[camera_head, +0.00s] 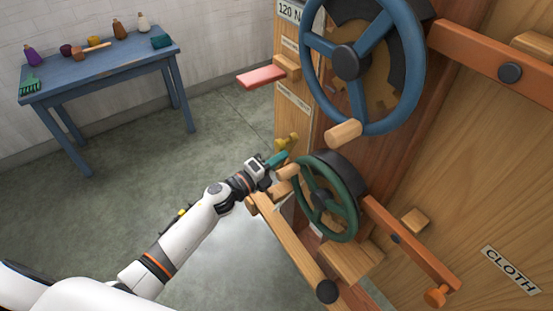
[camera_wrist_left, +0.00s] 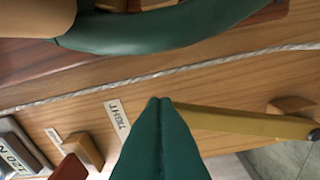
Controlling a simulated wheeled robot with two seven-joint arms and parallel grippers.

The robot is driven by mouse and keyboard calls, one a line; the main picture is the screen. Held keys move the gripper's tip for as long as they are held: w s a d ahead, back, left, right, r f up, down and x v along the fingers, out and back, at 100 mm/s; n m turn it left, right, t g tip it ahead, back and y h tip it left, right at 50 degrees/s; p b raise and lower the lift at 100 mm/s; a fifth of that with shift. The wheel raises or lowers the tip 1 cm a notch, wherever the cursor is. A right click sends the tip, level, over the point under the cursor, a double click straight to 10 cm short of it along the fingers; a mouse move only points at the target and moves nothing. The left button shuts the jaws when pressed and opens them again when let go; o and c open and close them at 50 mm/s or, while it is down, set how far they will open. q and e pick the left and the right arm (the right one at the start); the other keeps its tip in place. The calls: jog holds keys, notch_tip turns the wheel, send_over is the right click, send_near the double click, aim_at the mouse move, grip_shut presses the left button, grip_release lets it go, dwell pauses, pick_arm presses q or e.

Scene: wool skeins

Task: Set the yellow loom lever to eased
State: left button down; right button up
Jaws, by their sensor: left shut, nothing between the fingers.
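The yellow lever (camera_wrist_left: 245,121) is a flat bar in the left wrist view. It runs from beside my fingertips to a dark round end at the right edge. In the head view a yellow knobbed part (camera_head: 287,142) shows just above my fingers on the loom's side. A white label reading TIGHT (camera_wrist_left: 118,117) is left of the fingertips. My left gripper (camera_head: 278,158) has teal fingers, shut and empty. Its tips (camera_wrist_left: 160,101) overlap the lever's left end in the wrist view; I cannot tell if they touch. No eased label is readable. My right gripper is out of view.
A green handwheel (camera_head: 345,216) with a wooden handle is close right of my gripper. A blue handwheel (camera_head: 414,62) is above. A red paddle (camera_head: 261,77) juts out left. A wooden beam (camera_head: 292,243) lies below. A blue table (camera_head: 110,67) stands far left.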

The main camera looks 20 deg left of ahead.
pick_arm(q)
jog(key=shift+w+a+r+n+p, duration=0.5)
jog(key=shift+w+a+r+p, duration=0.05)
jog(key=shift+a+r+p, duration=0.2)
jog(key=w+a+n+g+b, duration=0.1)
jog(key=w+a+n+b, duration=0.3)
jog(key=w+a+n, duration=0.4)
jog(key=w+a, duration=0.4)
jog(key=a, duration=0.4)
jog(key=shift+w+a+f+n, duration=0.15)
jog(key=shift+w+f+n, duration=0.15)
jog(key=shift+n, duration=0.1)
jog(key=shift+a, duration=0.15)
